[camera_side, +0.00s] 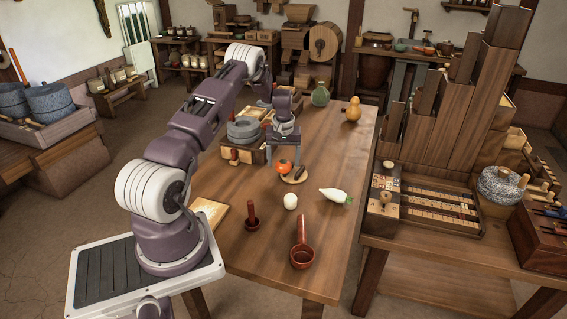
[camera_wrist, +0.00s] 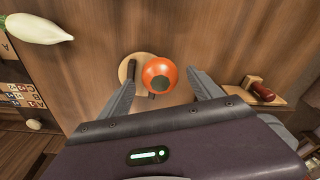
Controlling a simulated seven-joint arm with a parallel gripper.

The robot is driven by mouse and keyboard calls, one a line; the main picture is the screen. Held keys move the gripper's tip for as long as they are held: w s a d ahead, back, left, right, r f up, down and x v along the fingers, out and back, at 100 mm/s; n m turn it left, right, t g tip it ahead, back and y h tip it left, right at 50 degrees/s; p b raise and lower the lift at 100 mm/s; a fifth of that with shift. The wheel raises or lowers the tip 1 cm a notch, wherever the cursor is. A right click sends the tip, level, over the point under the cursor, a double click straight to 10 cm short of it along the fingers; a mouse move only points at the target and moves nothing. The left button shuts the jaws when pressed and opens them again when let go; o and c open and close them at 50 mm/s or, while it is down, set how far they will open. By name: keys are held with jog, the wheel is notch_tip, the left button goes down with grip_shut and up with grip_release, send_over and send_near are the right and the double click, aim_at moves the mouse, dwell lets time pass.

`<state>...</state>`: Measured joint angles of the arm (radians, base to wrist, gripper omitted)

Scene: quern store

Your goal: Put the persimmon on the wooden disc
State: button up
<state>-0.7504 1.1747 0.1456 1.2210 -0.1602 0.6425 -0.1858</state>
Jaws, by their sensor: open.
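The orange persimmon (camera_side: 284,167) is at the back-left edge of the wooden disc (camera_side: 293,179). In the wrist view the persimmon (camera_wrist: 160,74) overlaps the right side of the disc (camera_wrist: 123,70); I cannot tell whether it rests on the disc or beside it. A dark stick-like piece (camera_side: 300,172) lies on the disc. My gripper (camera_side: 284,158) is low over the table, pointing down. In the wrist view my gripper (camera_wrist: 161,88) is open, with one finger to each side of the persimmon and gaps visible.
A white ball-like object (camera_side: 290,201) and a white radish (camera_side: 335,196) lie in front of the disc. A red-brown ladle (camera_side: 302,255) and a dark red upright tool (camera_side: 252,217) are nearer. A grey millstone (camera_side: 244,130) stands behind left. Table right of the disc is clear.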

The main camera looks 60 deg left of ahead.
aim_at(283, 164)
notch_tip(283, 164, up, 10)
jog(key=d, duration=0.1)
jog(key=s+d+r+m+t, duration=0.2)
jog(key=d+r+m, duration=0.3)
jog(key=d+r, duration=1.65)
jog(key=s+d+r+m+t, duration=0.2)
jog(key=s+d+r+m, duration=0.2)
jog(key=s+d, duration=0.8)
jog(key=s+d+f+m+t+h, duration=0.1)
jog(key=s+d+f+m, duration=0.1)
jog(key=s+d, duration=0.5)
jog(key=s+m, duration=0.1)
jog(key=s, duration=0.2)
jog(key=shift+s+f+m, duration=0.35)
jog(key=shift+s+m, duration=0.05)
